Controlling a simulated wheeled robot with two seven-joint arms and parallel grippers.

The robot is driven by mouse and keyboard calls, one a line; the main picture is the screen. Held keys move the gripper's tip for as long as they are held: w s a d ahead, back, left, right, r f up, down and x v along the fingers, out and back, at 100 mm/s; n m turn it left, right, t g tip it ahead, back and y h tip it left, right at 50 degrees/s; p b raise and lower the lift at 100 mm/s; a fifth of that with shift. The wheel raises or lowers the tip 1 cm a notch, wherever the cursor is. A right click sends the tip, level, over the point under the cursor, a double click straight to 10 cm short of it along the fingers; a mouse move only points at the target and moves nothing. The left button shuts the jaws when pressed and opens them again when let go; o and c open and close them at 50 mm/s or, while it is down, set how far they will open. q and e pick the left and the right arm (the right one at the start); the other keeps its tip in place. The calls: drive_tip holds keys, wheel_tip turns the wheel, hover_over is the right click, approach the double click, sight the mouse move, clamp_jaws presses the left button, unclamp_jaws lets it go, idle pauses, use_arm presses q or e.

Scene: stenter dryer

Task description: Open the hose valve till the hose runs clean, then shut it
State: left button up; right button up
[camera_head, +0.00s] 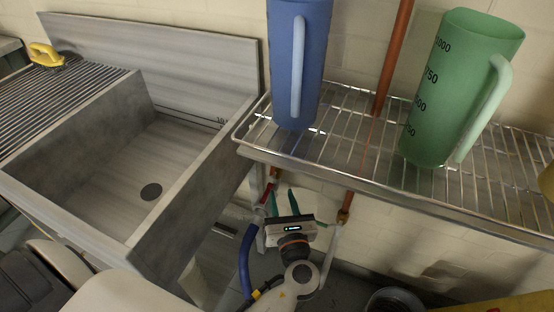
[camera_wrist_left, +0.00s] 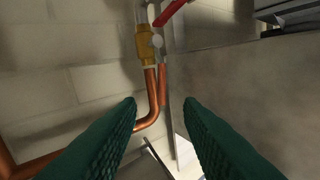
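The hose valve shows in the left wrist view as a brass body (camera_wrist_left: 148,42) on a copper pipe, with a red lever (camera_wrist_left: 170,12) slanting up to the right. In the head view its red lever (camera_head: 266,193) shows small below the rack's left end. A blue hose (camera_head: 246,262) hangs below it, beside the sink. My left gripper (camera_head: 283,193) is under the rack, near the valve. In the left wrist view its two green fingers (camera_wrist_left: 159,103) are apart with nothing between them; the valve lies beyond the tips. My right gripper is out of view.
A grey sink (camera_head: 115,175) with a drain stands left. A wire rack (camera_head: 350,150) above my left gripper bears a blue jug (camera_head: 298,60) and a green measuring jug (camera_head: 445,95). Another copper pipe (camera_head: 348,200) runs to the right. A yellow-handled brush (camera_head: 45,54) lies far left.

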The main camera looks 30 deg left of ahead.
sight(274, 168)
use_arm(q)
drive_tip(key=x, duration=1.1)
drive_tip(key=shift+a+r, duration=0.1)
drive_tip(key=shift+a, duration=0.15)
drive_tip(key=shift+c, duration=0.3)
clamp_jaws()
